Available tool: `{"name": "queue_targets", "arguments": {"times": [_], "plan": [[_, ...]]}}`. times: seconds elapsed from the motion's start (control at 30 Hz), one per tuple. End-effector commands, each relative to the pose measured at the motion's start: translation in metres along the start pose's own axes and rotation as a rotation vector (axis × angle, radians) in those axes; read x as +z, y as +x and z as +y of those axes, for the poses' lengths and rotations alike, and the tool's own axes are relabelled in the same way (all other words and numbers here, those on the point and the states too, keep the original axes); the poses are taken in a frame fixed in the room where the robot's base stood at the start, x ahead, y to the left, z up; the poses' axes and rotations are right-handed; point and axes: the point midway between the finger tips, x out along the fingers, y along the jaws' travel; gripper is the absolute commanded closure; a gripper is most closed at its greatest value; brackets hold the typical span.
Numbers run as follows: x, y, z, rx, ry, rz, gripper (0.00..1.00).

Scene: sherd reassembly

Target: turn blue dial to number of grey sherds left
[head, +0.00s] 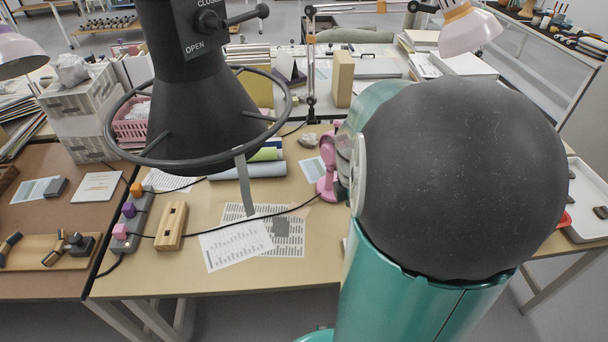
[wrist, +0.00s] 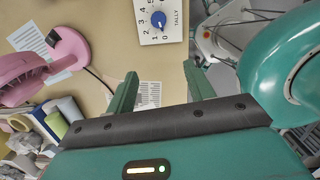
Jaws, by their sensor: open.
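The blue dial (wrist: 158,19) sits on a white plate (wrist: 147,36) marked TALLY with numbers from 0 up to 5, at the top of the wrist view. Its small white mark appears to face the 0 side. My gripper (wrist: 160,70) is open and empty, with its green fingers apart and below the dial in the picture. The dial does not show in the head view, where my arm covers much of the table. A flat dark grey patch (head: 288,227) lies on a printed sheet; I cannot tell whether it is a sherd. No other grey sherd is clear.
A pink device (head: 327,172) stands on the table and shows large in the wrist view (wrist: 68,48). A wooden block (head: 171,226), a power strip (head: 128,226) with cables and rolled tubes (head: 250,170) lie left of it.

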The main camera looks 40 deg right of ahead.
Motion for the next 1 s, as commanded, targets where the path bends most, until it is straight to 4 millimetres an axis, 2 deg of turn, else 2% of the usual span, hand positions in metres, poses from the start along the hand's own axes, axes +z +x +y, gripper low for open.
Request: {"name": "queue_targets", "arguments": {"times": [0.03, 0.1, 0.2, 0.33, 0.57, 1.0], "plan": [[0.014, 0.011, -0.001, -0.012, -0.038, 0.025, 0.47], [0.028, 0.021, -0.001, -0.015, -0.110, 0.052, 0.47], [0.043, 0.032, -0.002, -0.011, -0.191, 0.086, 0.47], [0.054, 0.039, -0.003, -0.001, -0.254, 0.110, 0.47], [0.054, 0.056, -0.004, 0.000, -0.277, 0.118, 0.47], [0.043, 0.132, -0.004, 0.000, -0.278, 0.118, 0.47]]}}
